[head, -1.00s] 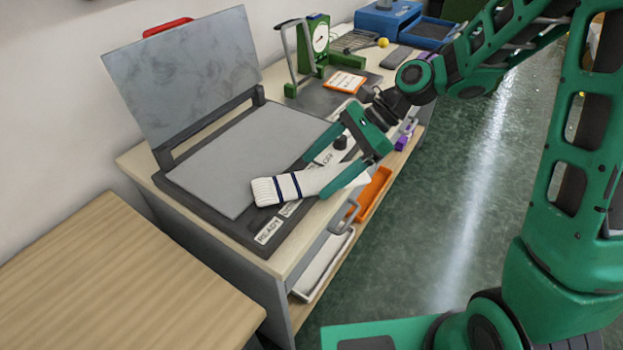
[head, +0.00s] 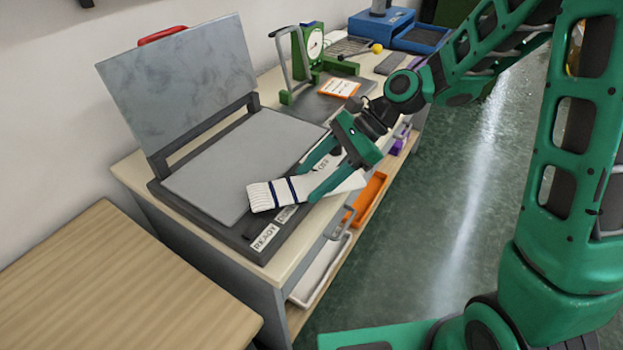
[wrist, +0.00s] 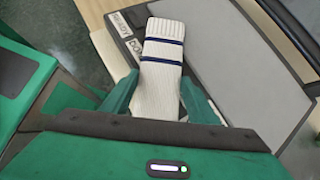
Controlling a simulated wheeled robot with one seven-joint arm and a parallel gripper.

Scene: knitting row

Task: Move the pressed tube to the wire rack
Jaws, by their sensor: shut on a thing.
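The pressed tube (head: 283,191) is a flat white knitted piece with a ribbed end and two navy stripes. It lies over the front edge of the open press, near the READY label. My gripper (head: 310,183) is shut on the tube, with one finger on each side of it. In the wrist view the tube (wrist: 163,50) runs up between the green fingers (wrist: 158,92), its ribbed end pointing away. I cannot tell if it is clear of the press surface.
The press lid (head: 180,85) stands open at the left above the grey plate (head: 235,165). The green dial scale (head: 313,48), an orange-edged card (head: 340,88) and a blue machine (head: 380,25) stand farther back. A wooden table (head: 120,285) is at the front left.

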